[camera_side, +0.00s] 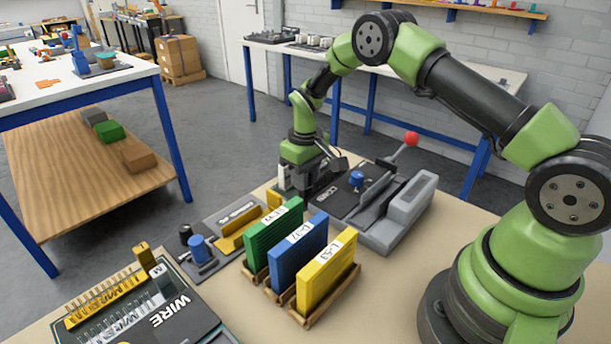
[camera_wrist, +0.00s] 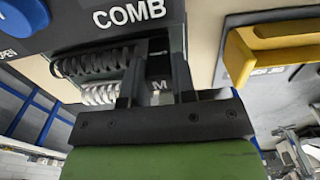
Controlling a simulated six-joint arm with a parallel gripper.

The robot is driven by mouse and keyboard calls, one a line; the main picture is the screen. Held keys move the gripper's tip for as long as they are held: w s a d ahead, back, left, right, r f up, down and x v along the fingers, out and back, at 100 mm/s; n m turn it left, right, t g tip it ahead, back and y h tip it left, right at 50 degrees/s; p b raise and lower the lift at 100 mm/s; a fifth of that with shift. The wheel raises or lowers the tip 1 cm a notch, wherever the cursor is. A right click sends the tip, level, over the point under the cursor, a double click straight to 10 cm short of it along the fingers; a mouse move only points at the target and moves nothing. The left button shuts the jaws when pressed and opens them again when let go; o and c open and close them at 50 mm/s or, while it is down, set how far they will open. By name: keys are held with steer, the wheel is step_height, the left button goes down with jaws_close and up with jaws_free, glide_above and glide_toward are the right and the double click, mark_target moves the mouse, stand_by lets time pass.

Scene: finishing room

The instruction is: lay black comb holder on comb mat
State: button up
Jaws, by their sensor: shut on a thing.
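My gripper (camera_side: 298,178) is at the left end of the dark comb mat (camera_side: 329,204), which carries the word COMB. In the wrist view my gripper (camera_wrist: 154,72) has its two fingers closed on the black comb holder (camera_wrist: 158,70), a dark block marked M. A black coil and a white coil (camera_wrist: 100,94) lie just left of the fingers. I cannot tell whether they belong to the holder. The comb mat (camera_wrist: 84,24) fills the top left there; whether the holder touches it is unclear. In the side view the holder is mostly hidden by my gripper.
A blue knob (camera_side: 357,179) stands on the comb mat. Right of it is a grey machine (camera_side: 400,212) with a red-balled lever (camera_side: 411,139). Green (camera_side: 273,238), blue (camera_side: 297,255) and yellow (camera_side: 327,275) binders stand in front.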

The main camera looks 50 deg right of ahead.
steer(key=o, duration=0.9)
steer(key=shift+f, duration=0.1)
steer(key=s+a+r+t, duration=0.1)
steer(key=s+r, duration=0.1)
steer(key=r, duration=0.8)
steer(key=s+a+r+t, duration=0.1)
steer(key=s+a+r, duration=0.1)
steer(key=r, duration=0.9)
steer(key=s+a+r+m+t, duration=0.1)
steer(key=s+a+r, duration=0.1)
steer(key=s, duration=0.5)
steer(key=s+a+r+m+t+y, duration=0.1)
steer(key=s+r+t, duration=0.1)
steer(key=s, duration=0.5)
steer(key=s+a+r+m+t+y, duration=0.1)
steer(key=s+a+r+m+t, duration=0.1)
steer(key=s, duration=0.5)
steer(key=shift+s+a+r, duration=0.15)
steer(key=shift+a+r, duration=0.1)
steer(key=shift+a, duration=0.1)
